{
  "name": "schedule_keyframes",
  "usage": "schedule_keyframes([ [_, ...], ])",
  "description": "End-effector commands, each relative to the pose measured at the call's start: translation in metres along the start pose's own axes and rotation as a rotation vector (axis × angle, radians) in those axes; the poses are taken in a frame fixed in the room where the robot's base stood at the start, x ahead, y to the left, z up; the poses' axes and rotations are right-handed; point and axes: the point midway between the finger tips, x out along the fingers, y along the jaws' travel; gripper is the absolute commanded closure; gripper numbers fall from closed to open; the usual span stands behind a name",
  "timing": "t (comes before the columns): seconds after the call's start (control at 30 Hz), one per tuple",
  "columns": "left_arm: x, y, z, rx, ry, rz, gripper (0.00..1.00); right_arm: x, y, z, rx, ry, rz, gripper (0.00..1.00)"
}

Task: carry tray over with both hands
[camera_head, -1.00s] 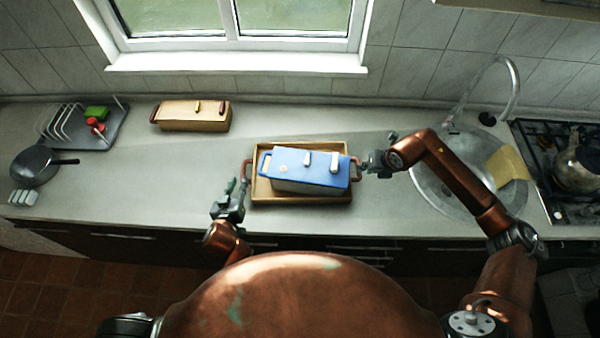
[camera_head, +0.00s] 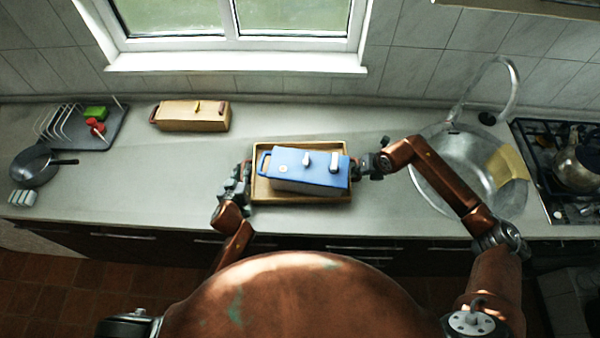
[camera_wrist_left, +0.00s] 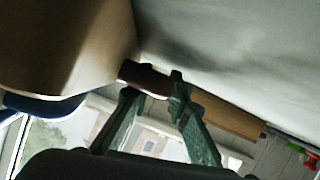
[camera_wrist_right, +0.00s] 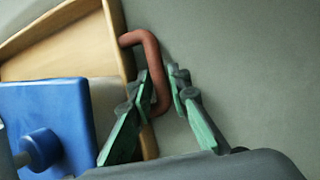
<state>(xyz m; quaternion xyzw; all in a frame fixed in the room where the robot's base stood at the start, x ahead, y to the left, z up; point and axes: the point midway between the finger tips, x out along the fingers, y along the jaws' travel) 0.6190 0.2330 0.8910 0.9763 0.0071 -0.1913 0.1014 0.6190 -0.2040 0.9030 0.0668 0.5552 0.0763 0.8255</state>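The wooden tray (camera_head: 300,200) sits on the counter, with a red-brown handle at each short end. My left gripper (camera_head: 247,178) is at the tray's left end. In the left wrist view its open fingers (camera_wrist_left: 155,88) are at either side of the left handle (camera_wrist_left: 143,77), which touches or nearly touches one finger. My right gripper (camera_head: 362,167) is at the right end. In the right wrist view its fingers (camera_wrist_right: 162,82) lie on both sides of the right handle (camera_wrist_right: 147,40); I cannot tell whether they press it.
A dish rack (camera_head: 75,128) and a dark pan (camera_head: 35,165) are at the far left. The sink (camera_head: 440,175) lies right of the tray, then the stove (camera_head: 550,150). The counter left of the tray is mostly clear.

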Motion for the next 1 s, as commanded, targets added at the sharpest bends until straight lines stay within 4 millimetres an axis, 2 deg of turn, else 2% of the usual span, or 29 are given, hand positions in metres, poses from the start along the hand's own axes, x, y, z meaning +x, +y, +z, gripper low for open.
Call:
schedule_keyframes([
  [0.2,-0.0002,-0.0003,0.0001,0.0,0.0,-0.001,1.0,-0.0002,0.0002,0.0002,0.0,0.0,0.0,1.0],
  [1.0,-0.0009,0.0002,-0.0035,0.001,0.003,0.0,1.0,-0.0032,0.0005,0.0026,0.0,-0.004,0.001,1.0],
])
